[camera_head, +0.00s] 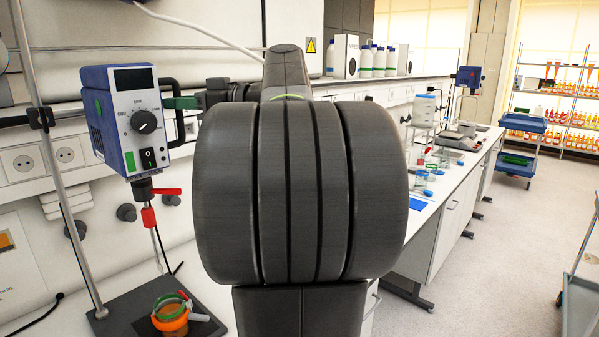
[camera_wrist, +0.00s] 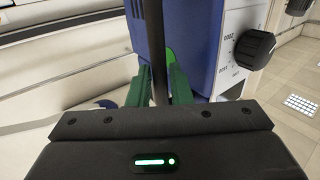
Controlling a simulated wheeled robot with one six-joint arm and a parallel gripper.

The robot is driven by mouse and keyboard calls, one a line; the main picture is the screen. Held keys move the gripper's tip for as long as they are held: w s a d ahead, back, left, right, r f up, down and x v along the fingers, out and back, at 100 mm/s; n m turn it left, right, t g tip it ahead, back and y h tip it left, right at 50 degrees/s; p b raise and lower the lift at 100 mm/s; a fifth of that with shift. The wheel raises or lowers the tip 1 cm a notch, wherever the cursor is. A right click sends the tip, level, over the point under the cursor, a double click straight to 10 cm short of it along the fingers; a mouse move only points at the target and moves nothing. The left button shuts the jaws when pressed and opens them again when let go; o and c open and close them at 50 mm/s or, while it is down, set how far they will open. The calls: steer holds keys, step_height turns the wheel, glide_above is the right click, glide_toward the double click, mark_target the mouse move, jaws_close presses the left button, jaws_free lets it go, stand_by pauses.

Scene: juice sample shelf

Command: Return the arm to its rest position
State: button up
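My gripper (camera_wrist: 159,88) has green fingers. In the wrist view one finger is on each side of a dark upright bar (camera_wrist: 157,40), close to it. I cannot tell whether they press on it. In the head view my gripper (camera_head: 180,103) reaches left to the black handle at the right side of a blue and white stirrer unit (camera_head: 140,125). The unit also shows close behind the fingers in the wrist view (camera_wrist: 200,35). My arm is extended forward, and its dark links fill the middle of the head view.
A metal stand rod (camera_head: 52,165) rises left of the stirrer. An orange beaker (camera_head: 170,318) sits on the dark base below. The bench at right holds glassware and a blue mat (camera_head: 421,203). The floor (camera_head: 490,270) at right is clear, with a cart (camera_head: 580,300) at the edge.

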mark_target(183, 141)
steer(key=shift+a+f+b, duration=0.2)
steer(key=shift+a+f, duration=0.05)
steer(key=shift+f, duration=1.05)
steer(key=shift+a+f+b, duration=0.15)
steer(key=shift+a+f, duration=0.05)
steer(key=shift+f, duration=1.1)
